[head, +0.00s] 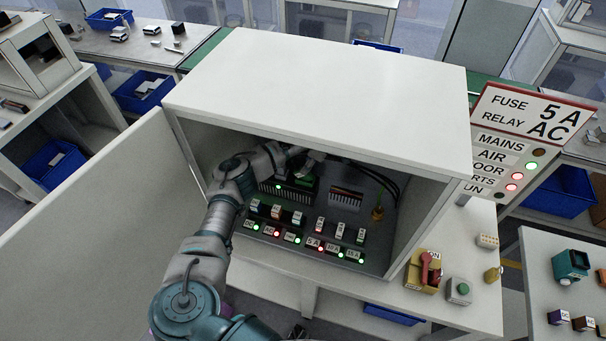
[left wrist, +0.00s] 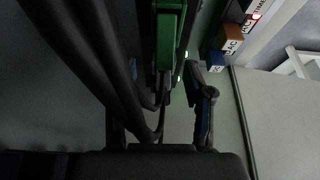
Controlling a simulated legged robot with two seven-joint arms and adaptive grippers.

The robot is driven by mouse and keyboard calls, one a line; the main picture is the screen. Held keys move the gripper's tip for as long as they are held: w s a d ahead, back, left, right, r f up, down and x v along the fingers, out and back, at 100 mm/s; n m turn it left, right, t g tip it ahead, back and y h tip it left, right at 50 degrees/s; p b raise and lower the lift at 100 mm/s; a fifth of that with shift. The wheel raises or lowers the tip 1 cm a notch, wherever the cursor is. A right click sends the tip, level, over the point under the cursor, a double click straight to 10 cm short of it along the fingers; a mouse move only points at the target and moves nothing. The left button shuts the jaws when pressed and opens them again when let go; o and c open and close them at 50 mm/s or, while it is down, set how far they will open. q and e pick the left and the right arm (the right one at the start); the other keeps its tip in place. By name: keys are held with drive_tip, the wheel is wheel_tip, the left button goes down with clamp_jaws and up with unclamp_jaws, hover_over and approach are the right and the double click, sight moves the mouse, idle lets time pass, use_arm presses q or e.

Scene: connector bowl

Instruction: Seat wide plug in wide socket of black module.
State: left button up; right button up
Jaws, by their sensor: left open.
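My left arm reaches into the open white cabinet (head: 330,75) in the head view. My left gripper (head: 300,158) is at the back of the cabinet, above a black module (head: 290,194) with a green part and a green light; the arm hides part of it. In the left wrist view the gripper (left wrist: 165,100) has its two fingers spread apart. A green connector block (left wrist: 168,45) shows ahead between them, and thick black cables (left wrist: 85,60) pass at the left. I cannot tell which part is the wide plug or whether it touches the socket. My right gripper is not in view.
Labelled fuses and relays with lights (head: 300,240) stand in rows on the cabinet floor. A cable-fed brass part (head: 377,213) is near the right wall. The open door (head: 110,240) is at left. A red rotary switch (head: 428,268) and green button (head: 461,290) sit outside right.

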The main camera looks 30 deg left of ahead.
use_arm(q)
drive_tip(key=x, duration=0.3)
drive_tip(key=shift+s+d+f+p, duration=0.1)
drive_tip(key=shift+s+f+p, duration=0.1)
drive_tip(key=shift+f+p, duration=0.15)
drive_tip(key=shift+a+f, duration=0.2)
drive_tip(key=shift+f, duration=0.4)
drive_tip(key=shift+a, duration=0.1)
clamp_jaws()
drive_tip(key=shift+r, duration=0.1)
drive_tip(key=shift+r, duration=0.55)
wheel_tip(320, 180, up, 2)
drive_tip(key=shift+s+r+b, duration=0.15)
drive_tip(key=shift+r+b, duration=0.05)
drive_tip(key=shift+b, duration=0.1)
drive_tip(key=s+d+p, duration=0.1)
drive_tip(key=s+d, duration=0.3)
drive_tip(key=s, duration=0.2)
drive_tip(key=s+d+r, duration=0.1)
drive_tip(key=s+d, duration=0.3)
drive_tip(key=s, duration=0.3)
drive_tip(key=shift+s+d+r+p, duration=0.15)
drive_tip(key=shift+d+r+p, duration=0.05)
drive_tip(key=shift+d+p, duration=0.2)
